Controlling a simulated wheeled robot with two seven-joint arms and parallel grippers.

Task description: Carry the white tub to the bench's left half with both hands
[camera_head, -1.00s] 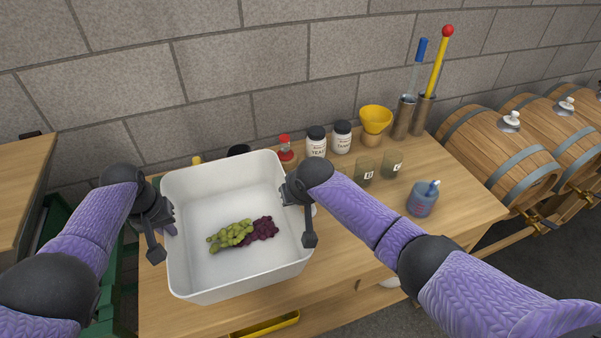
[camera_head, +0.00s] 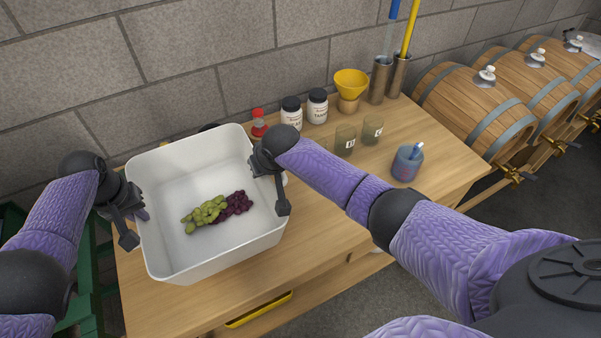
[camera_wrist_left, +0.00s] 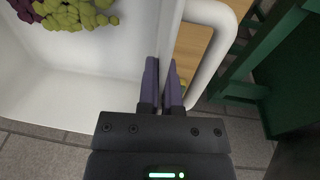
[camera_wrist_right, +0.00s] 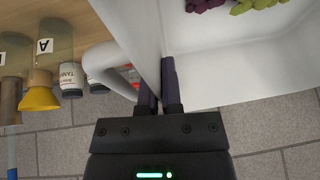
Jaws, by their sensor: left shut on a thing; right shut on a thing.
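The white tub (camera_head: 207,256) is over the left part of the wooden bench (camera_head: 330,235), with green grapes (camera_head: 203,215) and dark purple grapes (camera_head: 236,203) inside. My left gripper (camera_head: 137,215) is shut on the tub's left wall; in the left wrist view its fingers (camera_wrist_left: 163,88) pinch the wall beside a white handle (camera_wrist_left: 212,50). My right gripper (camera_head: 281,178) is shut on the right wall; in the right wrist view its fingers (camera_wrist_right: 160,85) pinch it by the other handle (camera_wrist_right: 105,60). Whether the tub's base touches the bench is hard to tell.
Behind and right of the tub stand a red-capped bottle (camera_head: 259,125), labelled jars (camera_head: 291,118), a yellow funnel (camera_head: 351,85), glasses (camera_head: 345,138), metal cylinders (camera_head: 380,82) and a blue container (camera_head: 406,165). Barrels (camera_head: 470,105) stand at right. The bench's front right is clear.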

